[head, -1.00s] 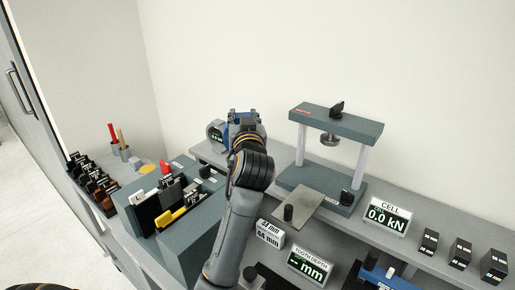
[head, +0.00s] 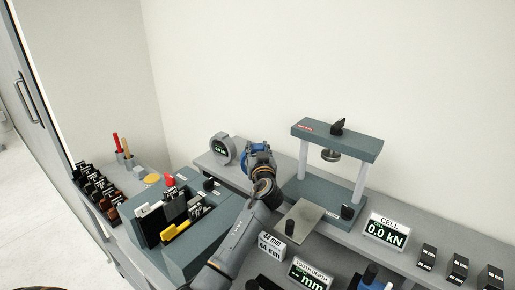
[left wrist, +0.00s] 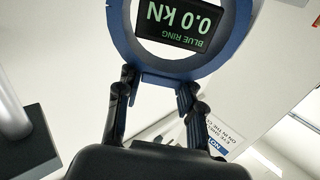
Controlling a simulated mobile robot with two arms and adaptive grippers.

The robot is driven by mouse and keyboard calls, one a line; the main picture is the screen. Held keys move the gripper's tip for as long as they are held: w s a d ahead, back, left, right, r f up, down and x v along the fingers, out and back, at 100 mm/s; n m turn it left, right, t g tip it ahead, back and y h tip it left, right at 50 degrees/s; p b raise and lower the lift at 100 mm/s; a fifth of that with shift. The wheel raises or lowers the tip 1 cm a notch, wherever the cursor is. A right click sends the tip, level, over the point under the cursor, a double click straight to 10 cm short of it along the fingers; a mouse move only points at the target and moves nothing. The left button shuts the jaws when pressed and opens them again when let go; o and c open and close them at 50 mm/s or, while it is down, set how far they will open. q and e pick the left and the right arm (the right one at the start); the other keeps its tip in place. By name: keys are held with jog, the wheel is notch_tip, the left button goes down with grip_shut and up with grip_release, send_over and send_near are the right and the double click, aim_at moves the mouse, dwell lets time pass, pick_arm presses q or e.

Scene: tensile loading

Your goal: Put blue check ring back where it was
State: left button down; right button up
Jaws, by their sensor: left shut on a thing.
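My left gripper (head: 260,150) is shut on the blue check ring (head: 246,160) at the back of the bench, between a grey ring gauge and the grey test frame. My arm hides much of the ring in the head view. In the left wrist view, the fingers (left wrist: 157,90) hold the ring's lower block, and the blue ring (left wrist: 128,52) surrounds a display reading 0.0 kN, upside down. I cannot tell whether the ring touches the shelf. My right gripper is not in view.
The grey ring gauge (head: 221,149) stands left of my gripper. The test frame (head: 337,142) stands close on the right, with a flat plate (head: 299,221) in front. A grey rack (head: 190,250) of coloured pieces is at front left. The CELL display (head: 386,232) reads 0.0 kN.

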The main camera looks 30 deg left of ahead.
pick_arm(q)
jog(key=shift+f, duration=0.2)
jog(key=shift+f, duration=0.15)
jog(key=c, duration=0.8)
grip_release()
jog(key=shift+s+f, duration=0.1)
jog(key=shift+c, duration=0.2)
